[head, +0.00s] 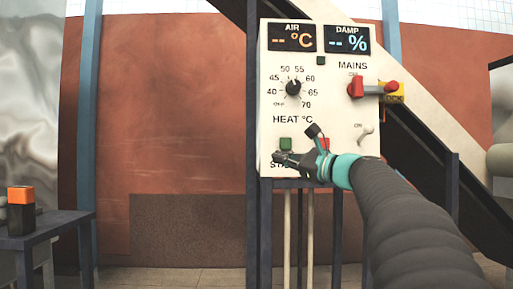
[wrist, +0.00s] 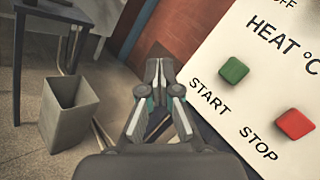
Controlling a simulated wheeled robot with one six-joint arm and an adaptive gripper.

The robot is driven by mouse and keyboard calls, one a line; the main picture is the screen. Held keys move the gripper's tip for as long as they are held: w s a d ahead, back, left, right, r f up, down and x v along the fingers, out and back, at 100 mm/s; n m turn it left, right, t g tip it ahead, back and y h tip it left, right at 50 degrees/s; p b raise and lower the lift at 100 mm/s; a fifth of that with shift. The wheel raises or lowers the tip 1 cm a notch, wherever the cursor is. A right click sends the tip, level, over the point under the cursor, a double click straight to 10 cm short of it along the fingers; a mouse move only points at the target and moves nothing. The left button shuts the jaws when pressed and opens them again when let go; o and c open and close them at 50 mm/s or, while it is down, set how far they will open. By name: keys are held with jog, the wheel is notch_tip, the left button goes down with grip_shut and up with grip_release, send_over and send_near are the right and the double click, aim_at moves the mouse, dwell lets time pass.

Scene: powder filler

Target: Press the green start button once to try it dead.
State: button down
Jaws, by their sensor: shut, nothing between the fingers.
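The green start button (head: 285,144) sits low on the left of the white control panel (head: 340,60), above its START label. In the wrist view the green button (wrist: 234,71) is uncovered, to the right of my gripper's fingertips. My gripper (head: 278,157) is shut and empty, just below the green button in the head view. In the wrist view my gripper (wrist: 160,68) points past the panel's left edge, and I see no contact with the button. The red stop button (wrist: 295,124) lies right of the green one; in the head view my gripper partly hides it.
The panel carries two dashed displays (head: 292,37), a black heat knob (head: 293,87), a red mains handle (head: 372,88) with a yellow tag, and a toggle switch (head: 365,132). A dark table (head: 45,228) stands at left. A grey bin (wrist: 68,112) stands on the floor.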

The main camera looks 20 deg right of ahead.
aim_at(290, 144)
jog(key=shift+m+t+y, duration=0.3)
jog(key=shift+m+t, duration=0.5)
jog(key=shift+m, duration=0.1)
jog(key=d+r, duration=0.4)
jog(key=shift+w+d, duration=0.15)
jog(key=shift+d, duration=0.05)
jog(key=w+p, duration=0.1)
jog(key=w, duration=0.1)
jog(key=w+d+p, duration=0.1)
jog(key=w, duration=0.1)
jog(key=w+d+p, duration=0.1)
jog(key=w+p, duration=0.1)
jog(key=w, duration=0.1)
jog(key=shift+r, duration=0.1)
jog(key=shift+w+d, duration=0.15)
jog(key=shift+w, duration=0.6)
jog(key=shift+w, duration=0.15)
jog(key=shift+w+d, duration=0.15)
jog(key=shift+w, duration=0.1)
